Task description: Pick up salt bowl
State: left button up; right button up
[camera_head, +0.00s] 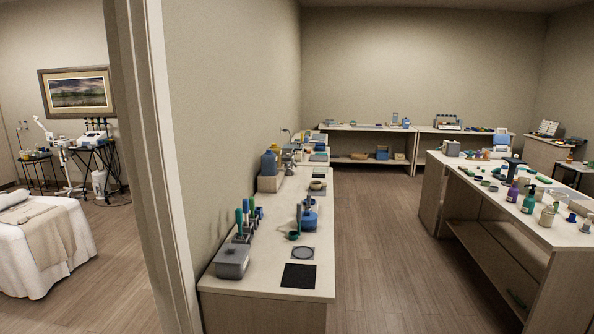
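I cannot tell for certain which object is the salt bowl. A small dark green cup or bowl (293,235) stands nearer on the same counter. Other small round dishes sit on the right table (500,206), too small to identify. Neither of my grippers shows in the head view.
The left counter also holds a grey box (232,261), a blue device (309,219), a black mat (298,275) and a blue jug (269,163). Bare wooden floor (380,240) runs between counter and right table. A wall and door frame (155,160) separate a bed (45,245).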

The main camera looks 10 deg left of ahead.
aim_at(318, 186)
jog(key=z, duration=0.25)
jog(key=i, duration=1.45)
jog(key=z, duration=0.85)
jog(key=i, duration=2.45)
jog(key=u, duration=1.1)
jog(key=i, duration=0.8)
jog(key=u, duration=1.2)
jog(key=i, duration=1.8)
jog(key=u, duration=0.2)
